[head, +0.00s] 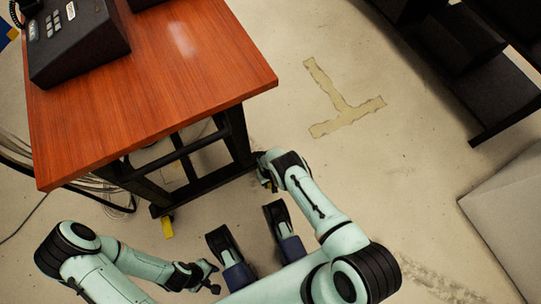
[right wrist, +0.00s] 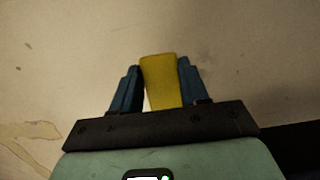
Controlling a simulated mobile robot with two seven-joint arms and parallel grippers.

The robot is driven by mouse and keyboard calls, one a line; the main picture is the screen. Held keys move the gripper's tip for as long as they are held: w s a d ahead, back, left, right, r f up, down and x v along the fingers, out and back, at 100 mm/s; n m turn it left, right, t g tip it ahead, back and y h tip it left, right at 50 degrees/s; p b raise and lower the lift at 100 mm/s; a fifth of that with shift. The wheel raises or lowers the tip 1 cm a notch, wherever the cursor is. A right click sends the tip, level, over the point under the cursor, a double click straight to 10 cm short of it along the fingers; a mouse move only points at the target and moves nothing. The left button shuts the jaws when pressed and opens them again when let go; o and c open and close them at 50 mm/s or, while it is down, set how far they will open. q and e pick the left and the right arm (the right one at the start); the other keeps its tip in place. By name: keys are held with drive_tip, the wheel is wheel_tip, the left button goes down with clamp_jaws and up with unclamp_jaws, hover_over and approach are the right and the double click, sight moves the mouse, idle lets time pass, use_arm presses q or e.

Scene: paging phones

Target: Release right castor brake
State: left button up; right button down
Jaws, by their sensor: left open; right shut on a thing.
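The right castor brake is a yellow pedal (right wrist: 162,85), seen in the right wrist view between the two blue fingers of my right gripper (head: 266,180). My right gripper is shut on it. In the head view this gripper is low by the foot of the right front leg of the wooden-topped cart (head: 160,75), and my wrist hides most of the castor. Another yellow pedal (head: 167,227) shows at the cart's left front foot, apart from both grippers. My left gripper (head: 212,277) is open and empty, in front of the cart and to the left of my right arm.
A black paging phone (head: 75,45) stands on the cart top. Loose cables (head: 95,185) hang and lie at the cart's left side. Dark shelving (head: 455,50) is at the upper right, and a pale block (head: 510,215) at the right edge. The floor right of the cart is clear, with a tape mark (head: 340,105).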

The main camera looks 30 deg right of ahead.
drive_tip(key=shift+w+r+g, duration=0.1)
drive_tip(key=shift+r+g, duration=0.2)
drive_tip(key=shift+g, duration=0.2)
drive_tip(key=c, duration=0.6)
unclamp_jaws()
drive_tip(key=shift+o, duration=0.2)
drive_tip(key=shift+r, duration=0.1)
use_arm(q)
drive_tip(key=w+d+r+t+p, duration=0.1)
drive_tip(key=w+r+t+p, duration=0.1)
drive_tip(key=w+r+p, duration=0.2)
drive_tip(key=w, duration=0.3)
drive_tip(key=shift+w+r+m+t, duration=0.3)
drive_tip(key=shift+w+r+t, duration=0.05)
drive_tip(key=shift+w+t, duration=0.05)
use_arm(e)
drive_tip(key=v, duration=1.2)
